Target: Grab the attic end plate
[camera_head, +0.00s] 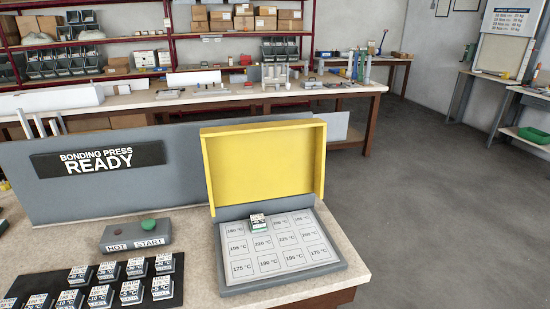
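Several small grey blocks with white printed labels stand in rows on a black mat (180,285) at the lower left. One of them is a near-row labelled block (131,292). The room names on the labels are too small for me to read surely, so I cannot tell which is the attic end plate. Another labelled block (257,219), with a green lower part, sits on the grid of temperature fields of the open press (280,262), near its hinge side. The lower left blocks are cut off by the picture edge. Neither of my grippers shows.
The raised yellow press lid (264,165) stands behind the grid. A grey box with a green START button (148,225) sits left of the press. A grey panel with a "BONDING PRESS READY" sign (98,160) rises behind. Bare table (196,262) lies between mat and press.

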